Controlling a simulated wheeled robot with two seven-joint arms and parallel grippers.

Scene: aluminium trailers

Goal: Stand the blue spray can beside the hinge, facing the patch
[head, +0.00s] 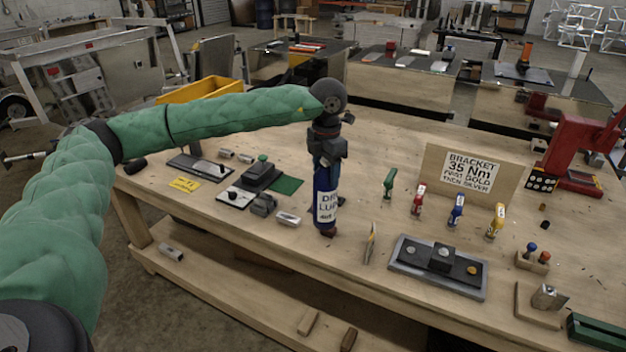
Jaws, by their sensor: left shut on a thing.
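My left gripper (327,157) is shut on the blue spray can (325,205), which hangs below it, about upright, with a white label reading "DRY LUB…" toward me. A dark red piece shows at the can's lower end. Whether it touches the bench I cannot tell. A green square patch (288,185) lies flat to the left of the can. Beside the patch is a black stepped block with a green knob (262,172); it may be the hinge, but I cannot tell for sure. My right gripper is not in view.
Small parts, including a silver-white piece (288,218), lie left of the can. Several coloured-handled tools stand at right, before the "BRACKET 35 Nm" sign (470,172). A grey fixture plate (411,271) and a red press (580,150) stand further right. A yellow bin (200,90) is behind my arm.

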